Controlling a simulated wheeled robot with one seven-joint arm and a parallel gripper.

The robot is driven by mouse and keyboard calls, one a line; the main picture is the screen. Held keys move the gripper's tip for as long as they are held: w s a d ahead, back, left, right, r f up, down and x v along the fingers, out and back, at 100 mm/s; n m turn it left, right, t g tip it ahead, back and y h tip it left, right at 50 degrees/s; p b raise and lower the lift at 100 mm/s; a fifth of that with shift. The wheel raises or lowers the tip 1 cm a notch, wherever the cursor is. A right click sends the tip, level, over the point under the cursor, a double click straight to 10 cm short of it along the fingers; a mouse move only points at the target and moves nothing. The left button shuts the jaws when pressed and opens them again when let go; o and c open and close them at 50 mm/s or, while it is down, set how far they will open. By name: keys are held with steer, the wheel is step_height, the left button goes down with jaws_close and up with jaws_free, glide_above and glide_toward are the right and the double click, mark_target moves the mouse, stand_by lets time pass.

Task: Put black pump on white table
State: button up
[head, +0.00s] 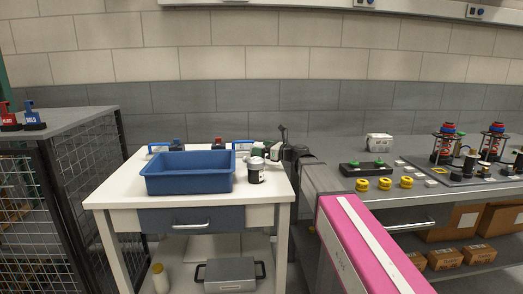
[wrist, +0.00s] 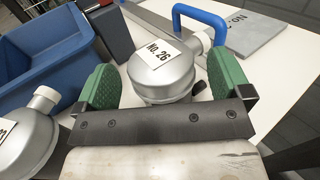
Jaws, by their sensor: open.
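On the white table (head: 110,196), a pump with a black body, a pale top and a white label (head: 256,175) stands right of the blue bin. A silver-topped pump labelled No. 26 (wrist: 165,68) sits between the green pads of my gripper (wrist: 152,88) in the wrist view. My gripper is open, with a pad on each side of that pump; whether they touch it I cannot tell. In the head view my gripper (head: 267,150) is just behind the black pump.
A blue bin (head: 188,188) fills the table's left part. Blue-handled plates (head: 158,147) and a dark block (wrist: 103,33) stand behind it. A grey workbench (head: 335,180) with yellow knobs (head: 384,184) is on the right. A pink beam (head: 345,235) crosses the foreground.

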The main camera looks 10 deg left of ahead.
steer(key=v, duration=1.1)
steer(key=shift+d, duration=0.25)
